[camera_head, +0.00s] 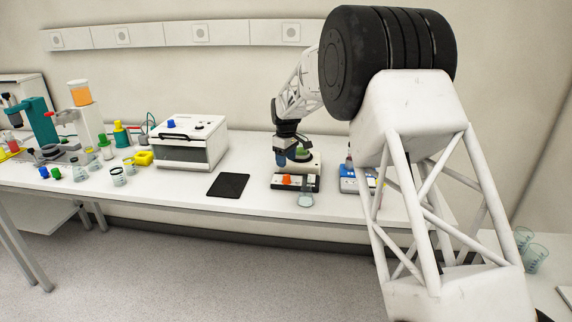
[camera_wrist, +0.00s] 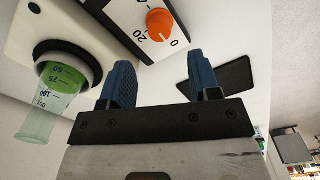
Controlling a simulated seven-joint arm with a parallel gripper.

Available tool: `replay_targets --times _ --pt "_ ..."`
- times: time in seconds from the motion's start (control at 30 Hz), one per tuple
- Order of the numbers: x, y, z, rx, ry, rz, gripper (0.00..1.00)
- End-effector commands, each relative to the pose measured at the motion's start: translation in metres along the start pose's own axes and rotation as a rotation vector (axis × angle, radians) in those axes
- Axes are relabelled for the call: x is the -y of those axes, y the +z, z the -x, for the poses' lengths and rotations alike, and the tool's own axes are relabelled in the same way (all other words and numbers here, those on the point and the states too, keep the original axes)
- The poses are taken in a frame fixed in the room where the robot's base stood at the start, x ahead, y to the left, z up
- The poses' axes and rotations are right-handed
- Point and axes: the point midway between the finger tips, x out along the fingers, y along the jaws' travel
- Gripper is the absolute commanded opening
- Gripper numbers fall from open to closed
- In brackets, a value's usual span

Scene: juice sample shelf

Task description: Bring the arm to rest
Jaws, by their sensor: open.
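My gripper (camera_head: 290,157) hangs at the end of my arm, low over a white device (camera_head: 309,163) with a dark front panel and an orange knob (camera_head: 287,180). In the wrist view its two blue fingers stand wide apart with nothing between them (camera_wrist: 163,82). The orange knob (camera_wrist: 161,24) shows beyond the fingers there. A clear graduated vessel with green in it (camera_wrist: 62,82) is at a dark round part of the white device, left of the fingers and apart from them.
A blue-and-white device (camera_head: 350,181) stands right of the gripper, partly hidden by my arm. A black pad (camera_head: 228,185) and a white box-shaped machine (camera_head: 190,143) are to the left. Glassware crowds the bench's left end. Glass beakers (camera_head: 535,258) stand at far right.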

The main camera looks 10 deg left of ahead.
Motion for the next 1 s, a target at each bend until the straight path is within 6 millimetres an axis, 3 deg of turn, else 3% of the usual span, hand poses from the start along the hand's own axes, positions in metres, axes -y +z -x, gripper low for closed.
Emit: replay_targets --times 0.37,0.57,0.77,1.0 --pt "0.0 0.0 0.002 0.0 0.0 0.0 0.57" --pt "0.002 0.01 0.011 -0.004 0.004 -0.017 0.57" --pt "0.011 0.039 0.034 -0.011 0.012 -0.07 0.57" --pt "0.031 0.094 0.072 -0.026 0.027 -0.17 0.57"
